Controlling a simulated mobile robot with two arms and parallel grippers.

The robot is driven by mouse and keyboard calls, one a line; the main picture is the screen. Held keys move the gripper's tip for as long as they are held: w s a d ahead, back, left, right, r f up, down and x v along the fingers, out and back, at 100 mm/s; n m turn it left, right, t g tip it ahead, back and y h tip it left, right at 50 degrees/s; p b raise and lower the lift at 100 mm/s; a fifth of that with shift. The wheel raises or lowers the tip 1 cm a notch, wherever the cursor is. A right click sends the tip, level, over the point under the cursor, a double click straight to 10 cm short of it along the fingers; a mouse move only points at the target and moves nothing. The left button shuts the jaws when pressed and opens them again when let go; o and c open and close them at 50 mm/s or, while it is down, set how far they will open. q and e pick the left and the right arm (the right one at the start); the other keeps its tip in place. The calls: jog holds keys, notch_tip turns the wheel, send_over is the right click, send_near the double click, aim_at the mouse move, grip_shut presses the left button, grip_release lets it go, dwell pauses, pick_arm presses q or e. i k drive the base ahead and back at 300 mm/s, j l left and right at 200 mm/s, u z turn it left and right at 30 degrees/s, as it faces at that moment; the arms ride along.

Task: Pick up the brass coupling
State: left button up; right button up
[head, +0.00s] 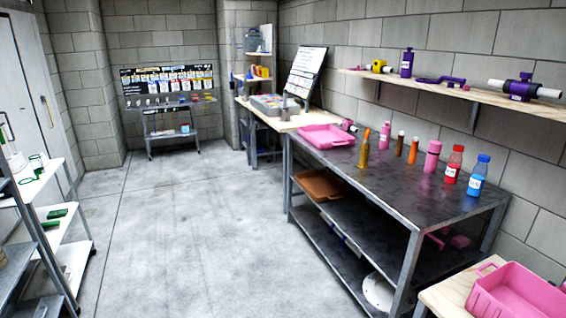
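No gripper of mine shows in the head view. A brass-coloured upright piece (364,153) with an orange top stands on the dark workbench (350,178), right of the pink tray. It is small in the picture, and I cannot tell for sure whether it is the brass coupling. To its right on the same bench stand a pink tube-like piece (384,138), a dark brown piece (400,143) and an orange piece with a dark top (413,150).
The bench also holds a pink tray (326,136), a pink bottle (432,157), a red bottle (453,165) and a blue bottle (479,176). A wall shelf (460,93) hangs above. A pink bin (515,292) is at bottom right. The middle floor is clear; white shelving (70,255) stands left.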

aim_at(363, 160)
jog(key=i+j+z, duration=0.25)
jog(key=i+z, duration=0.2)
jog(key=i+j+z, duration=0.5)
jog(key=i+l, duration=0.4)
jog(key=i, duration=0.2)
